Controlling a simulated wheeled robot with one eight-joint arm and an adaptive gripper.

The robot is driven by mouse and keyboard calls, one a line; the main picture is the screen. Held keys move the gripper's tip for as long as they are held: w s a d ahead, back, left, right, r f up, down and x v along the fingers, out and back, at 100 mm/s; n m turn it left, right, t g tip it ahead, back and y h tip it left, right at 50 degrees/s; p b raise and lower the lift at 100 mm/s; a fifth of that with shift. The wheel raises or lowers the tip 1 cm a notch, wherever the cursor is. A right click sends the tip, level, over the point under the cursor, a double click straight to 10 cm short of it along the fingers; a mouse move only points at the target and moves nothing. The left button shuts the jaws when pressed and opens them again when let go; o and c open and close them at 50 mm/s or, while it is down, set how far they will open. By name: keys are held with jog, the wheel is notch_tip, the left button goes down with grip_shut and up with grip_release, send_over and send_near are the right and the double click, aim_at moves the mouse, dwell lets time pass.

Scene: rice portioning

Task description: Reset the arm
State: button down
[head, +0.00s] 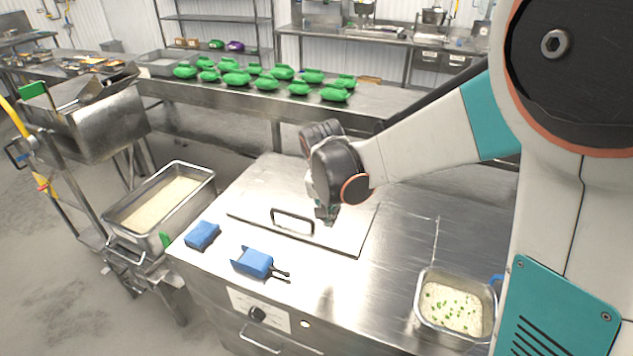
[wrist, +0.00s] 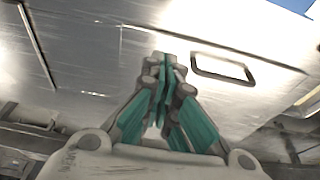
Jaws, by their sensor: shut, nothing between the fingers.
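My gripper (wrist: 165,68) is shut and empty, its teal-sided fingers pressed together in the wrist view. In the head view my gripper (head: 326,213) points down above the steel lid (head: 345,232) on the counter, just right of the lid's black handle. The handle (head: 293,220) also shows in the wrist view (wrist: 222,68), to the right of the fingertips. My fingers appear apart from the handle. My arm reaches in from the right of the head view.
On the counter (head: 375,295) are a blue sponge (head: 202,235), a blue scoop (head: 254,262) and a pan of rice with green bits (head: 452,306). A rice tray (head: 160,204) stands left. Green bundles (head: 266,83) cover the back table.

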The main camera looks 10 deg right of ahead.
jog(key=s+d+r+n+t+b, duration=0.1)
jog(key=s+d+r+n+t, duration=0.1)
jog(key=s, duration=0.8)
jog(key=s+d+r+n+t+y+b, duration=0.1)
jog(key=s+d+r+n+t+b, duration=0.1)
jog(key=s+r, duration=0.4)
jog(key=shift+s+d+n+t+y, duration=0.3)
jog(key=shift+s+d+n, duration=0.75)
jog(key=shift+s, duration=1.65)
jog(key=shift+a+n, duration=0.25)
jog(key=shift+a, duration=0.05)
